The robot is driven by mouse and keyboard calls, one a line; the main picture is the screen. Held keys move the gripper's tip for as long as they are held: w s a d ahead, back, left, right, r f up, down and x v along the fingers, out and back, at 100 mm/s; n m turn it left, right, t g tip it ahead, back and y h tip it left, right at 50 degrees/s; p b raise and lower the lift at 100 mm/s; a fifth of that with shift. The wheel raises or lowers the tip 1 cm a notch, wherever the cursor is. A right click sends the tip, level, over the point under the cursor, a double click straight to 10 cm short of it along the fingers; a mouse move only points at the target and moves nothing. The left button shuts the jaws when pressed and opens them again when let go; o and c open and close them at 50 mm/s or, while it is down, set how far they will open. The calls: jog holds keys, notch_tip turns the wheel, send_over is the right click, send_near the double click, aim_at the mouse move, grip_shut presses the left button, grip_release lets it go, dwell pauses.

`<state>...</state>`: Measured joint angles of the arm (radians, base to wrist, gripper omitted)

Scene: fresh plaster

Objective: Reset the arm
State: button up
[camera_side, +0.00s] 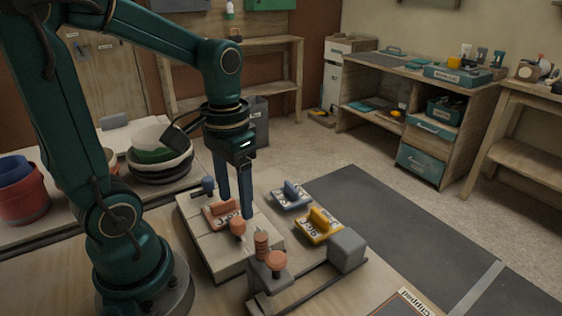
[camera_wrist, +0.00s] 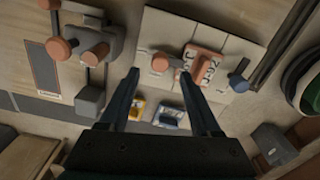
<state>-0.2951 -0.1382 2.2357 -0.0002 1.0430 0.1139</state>
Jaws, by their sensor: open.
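My gripper (camera_side: 235,207) points down above the pale panelled slab (camera_side: 212,255), open, with nothing between its blue fingers. It also shows in the wrist view (camera_wrist: 161,74), its fingers well apart. A salmon-handled block (camera_side: 217,214) with a lettered plate lies on the slab; in the wrist view it (camera_wrist: 205,66) is by the right finger. A salmon knob (camera_wrist: 160,63) shows between the fingers there. A blue-handled block (camera_side: 291,196) and a yellow-handled block (camera_side: 319,226) lie on the table beyond the slab, apart from the gripper.
A grey fixture with salmon knobs (camera_side: 275,262) and a grey block (camera_side: 347,250) stands at the front right. A blue knob (camera_side: 208,185) sits at the slab's far edge. Stacked bowls (camera_side: 160,170) and a red bucket (camera_side: 22,205) stand left. A dark strip (camera_side: 400,225) lies right, largely clear.

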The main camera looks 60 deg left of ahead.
jog(key=shift+r, duration=0.1)
jog(key=shift+d+r, duration=0.2)
jog(key=s+d+r+m+t, duration=0.1)
jog(key=d+r+m+t, duration=0.1)
jog(key=d+r+t, duration=0.2)
jog(key=shift+s+d+t, duration=0.35)
jog(key=shift+d+t, duration=0.05)
jog(key=shift+t, duration=0.4)
dwell(0.7)
